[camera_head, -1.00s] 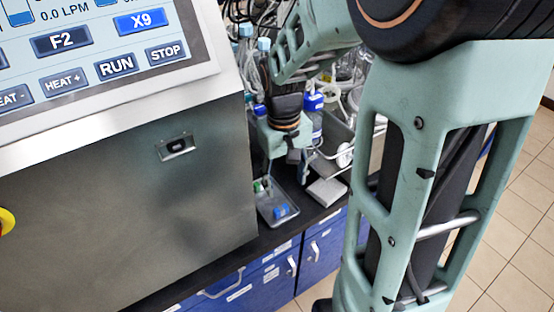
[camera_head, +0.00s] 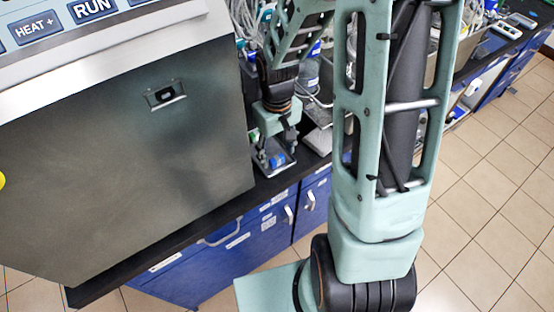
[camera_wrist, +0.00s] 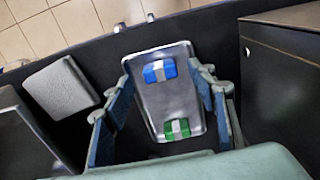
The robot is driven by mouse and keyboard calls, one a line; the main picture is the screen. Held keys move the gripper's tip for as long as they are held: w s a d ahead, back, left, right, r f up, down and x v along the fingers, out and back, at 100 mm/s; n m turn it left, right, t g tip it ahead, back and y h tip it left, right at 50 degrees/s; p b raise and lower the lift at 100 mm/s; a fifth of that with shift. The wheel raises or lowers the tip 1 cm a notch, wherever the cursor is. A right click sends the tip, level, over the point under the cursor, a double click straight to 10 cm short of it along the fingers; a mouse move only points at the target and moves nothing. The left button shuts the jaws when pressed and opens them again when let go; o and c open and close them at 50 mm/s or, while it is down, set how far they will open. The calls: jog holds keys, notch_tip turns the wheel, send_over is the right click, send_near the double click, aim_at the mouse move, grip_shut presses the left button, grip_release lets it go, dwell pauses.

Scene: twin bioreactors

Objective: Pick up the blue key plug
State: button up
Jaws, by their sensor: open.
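The blue key plug (camera_wrist: 159,71) has a pale grey band across it and lies in a shallow metal tray (camera_wrist: 157,100), toward its far end in the wrist view. It also shows in the head view (camera_head: 277,160), partly screened by my gripper. My gripper (camera_wrist: 163,78) is open and empty above the tray, its two fingers on either side of the blue plug. It hangs over the tray in the head view (camera_head: 276,145). I cannot tell the exact height of the fingers above the plug.
A green plug (camera_wrist: 177,130) lies in the same tray, nearer to my palm. A grey block (camera_wrist: 62,93) sits left of the tray on the black bench. The large metal bioreactor housing (camera_head: 130,165) stands left of my arm in the head view, with a small socket (camera_head: 165,97).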

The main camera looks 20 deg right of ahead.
jog(key=shift+f, duration=0.8)
jog(key=shift+c, duration=0.2)
jog(key=c, duration=1.2)
jog(key=shift+o, duration=0.2)
jog(key=shift+r, duration=0.15)
